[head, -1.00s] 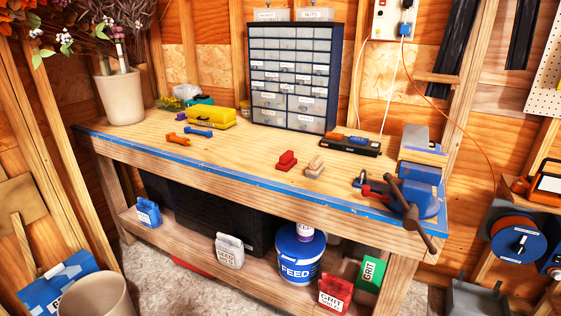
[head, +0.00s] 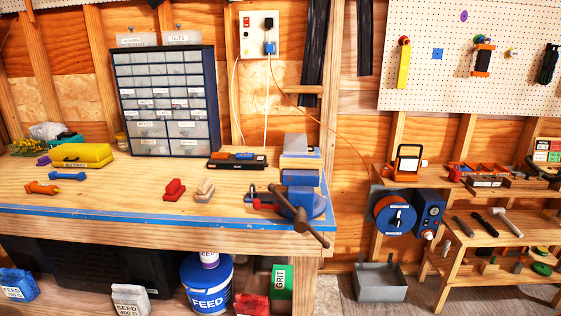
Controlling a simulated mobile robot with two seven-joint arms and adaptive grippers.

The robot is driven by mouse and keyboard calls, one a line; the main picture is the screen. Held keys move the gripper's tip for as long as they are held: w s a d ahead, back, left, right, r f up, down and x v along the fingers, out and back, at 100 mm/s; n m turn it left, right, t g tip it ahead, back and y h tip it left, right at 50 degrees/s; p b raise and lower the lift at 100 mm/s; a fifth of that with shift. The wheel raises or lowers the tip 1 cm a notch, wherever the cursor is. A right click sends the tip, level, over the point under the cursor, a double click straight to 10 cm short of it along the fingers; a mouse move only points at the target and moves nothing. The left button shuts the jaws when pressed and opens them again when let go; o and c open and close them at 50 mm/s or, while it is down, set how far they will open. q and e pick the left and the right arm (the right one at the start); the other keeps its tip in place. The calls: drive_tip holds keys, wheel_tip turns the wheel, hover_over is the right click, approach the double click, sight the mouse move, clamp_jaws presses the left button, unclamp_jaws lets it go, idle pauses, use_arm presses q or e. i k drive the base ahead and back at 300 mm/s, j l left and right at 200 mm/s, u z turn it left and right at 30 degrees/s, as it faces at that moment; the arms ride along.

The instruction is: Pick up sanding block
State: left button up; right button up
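Two small block-shaped tools lie side by side near the front of the workbench (head: 110,200) in the head view. One is a red block (head: 174,190) with a raised grip. The other is a beige and grey block (head: 205,190) just to its right, with a small gap between them. Either could be the sanding block; I cannot tell which at this size. Neither gripper shows in the head view.
A blue vise (head: 300,190) with a long handle stands at the bench's right end. Behind the blocks are a black tray (head: 236,161) and a drawer cabinet (head: 170,100). A yellow case (head: 82,156) sits left. Tiered shelves (head: 490,240) stand right, with floor between.

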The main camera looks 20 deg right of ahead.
sight(174, 189)
drive_tip(key=i+j+z, duration=0.1)
drive_tip(key=z, duration=0.4)
drive_tip(key=j+z, duration=0.25)
drive_tip(key=z, duration=0.2)
drive_tip(key=j+z, duration=0.2)
drive_tip(key=z, duration=0.3)
drive_tip(key=j+z, duration=0.4)
drive_tip(key=j, duration=0.6)
drive_tip(key=k+l, duration=0.05)
